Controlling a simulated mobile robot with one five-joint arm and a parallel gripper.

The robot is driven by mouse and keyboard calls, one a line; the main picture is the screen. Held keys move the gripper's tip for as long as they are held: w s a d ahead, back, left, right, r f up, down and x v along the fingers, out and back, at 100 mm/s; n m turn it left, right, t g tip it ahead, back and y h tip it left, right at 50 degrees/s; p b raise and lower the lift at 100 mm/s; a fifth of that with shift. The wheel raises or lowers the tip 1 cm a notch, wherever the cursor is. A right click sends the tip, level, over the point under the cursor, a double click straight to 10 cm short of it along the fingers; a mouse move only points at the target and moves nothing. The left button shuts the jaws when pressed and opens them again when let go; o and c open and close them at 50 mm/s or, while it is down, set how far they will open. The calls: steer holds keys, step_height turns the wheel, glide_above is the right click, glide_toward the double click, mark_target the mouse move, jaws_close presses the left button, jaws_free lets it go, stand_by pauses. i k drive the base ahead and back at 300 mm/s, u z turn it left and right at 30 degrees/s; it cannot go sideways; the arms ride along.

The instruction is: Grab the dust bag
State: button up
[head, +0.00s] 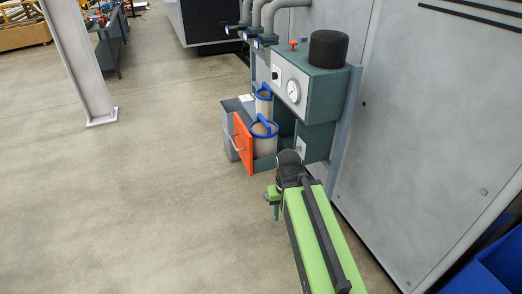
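Two beige cylindrical dust bags with blue ring handles show in the head view, in and behind a pulled-out drawer with an orange front (243,142). The nearer dust bag (264,145) stands upright in the drawer. The farther dust bag (263,105) is partly hidden behind it. My gripper (289,168) is at the far end of my green arm, to the right of and nearer than the front bag in the picture. It appears apart from the bag's handle. Its fingers are too small and dark to show whether they are open.
A green dust unit (318,95) with a gauge and black cap stands above the drawer, against a large grey cabinet (430,130). Grey hoses (290,3) run above. A grey post (80,60) stands at left. A blue bin (500,270) is lower right. The concrete floor at left is clear.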

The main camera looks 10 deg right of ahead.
mark_target(263, 132)
steer(key=u, duration=0.55)
steer(key=i, duration=0.75)
steer(key=u, duration=0.9)
steer(key=i, duration=1.3)
steer(key=z, duration=0.6)
steer(key=i, duration=1.35)
steer(key=z, duration=1)
